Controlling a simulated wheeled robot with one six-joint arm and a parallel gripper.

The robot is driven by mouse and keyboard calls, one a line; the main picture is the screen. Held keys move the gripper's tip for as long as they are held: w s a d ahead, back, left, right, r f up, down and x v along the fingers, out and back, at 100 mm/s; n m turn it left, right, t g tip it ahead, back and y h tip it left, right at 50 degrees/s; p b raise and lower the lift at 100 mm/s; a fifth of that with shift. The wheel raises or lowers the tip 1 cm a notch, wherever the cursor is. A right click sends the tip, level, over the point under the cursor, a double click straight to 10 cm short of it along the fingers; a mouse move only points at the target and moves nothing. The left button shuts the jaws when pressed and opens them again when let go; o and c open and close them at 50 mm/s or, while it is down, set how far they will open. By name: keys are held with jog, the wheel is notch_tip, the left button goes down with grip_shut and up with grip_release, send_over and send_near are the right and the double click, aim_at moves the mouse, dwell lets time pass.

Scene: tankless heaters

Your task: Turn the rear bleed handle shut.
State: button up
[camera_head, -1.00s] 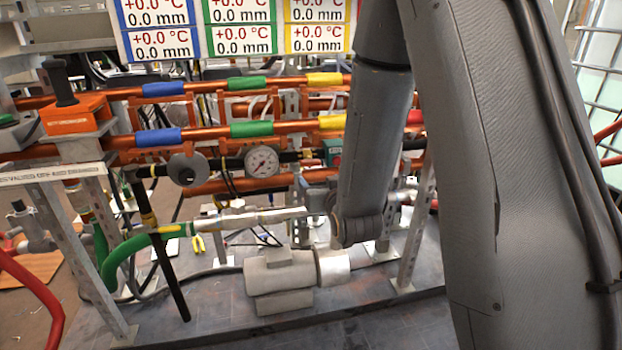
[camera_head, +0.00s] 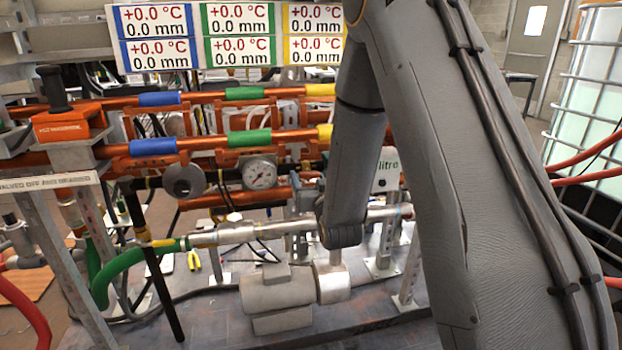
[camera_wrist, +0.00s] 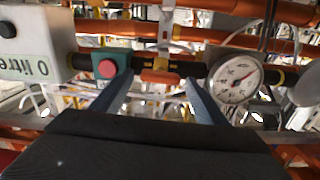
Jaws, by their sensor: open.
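My gripper (camera_wrist: 158,88) is open in the wrist view, its two dark fingers apart with nothing between them. Beyond them a dark pipe runs across, with a small orange and yellow fitting (camera_wrist: 160,75) in line with the gap. I cannot tell whether this fitting is the rear bleed handle, and no handle is plainly recognisable as it. In the head view my gripper cannot be made out; the arm comes down in front of the pipe rack and hides part of it.
A pressure gauge (camera_wrist: 236,80) sits right of the fingers, and a green box with a red button (camera_wrist: 107,68) sits left. A white litre-marked box (camera_wrist: 35,45) is farther left. In the head view, copper pipes (camera_head: 205,145) cross the rack above a grey cylinder (camera_head: 275,290).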

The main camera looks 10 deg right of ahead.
jog(key=shift+w, duration=0.1)
jog(key=c, duration=1.1)
jog(key=shift+o, duration=0.2)
jog(key=shift+m, duration=0.4)
jog(key=m, duration=0.3)
jog(key=shift+d, duration=0.1)
jog(key=m, duration=0.4)
jog(key=shift+f+p, duration=0.1)
jog(key=shift+p, duration=0.25)
jog(key=m, duration=0.5)
jog(key=shift+d, duration=0.1)
jog(key=shift+f+m+p, duration=0.15)
jog(key=shift+m+p, duration=0.15)
jog(key=shift+m, duration=1.5)
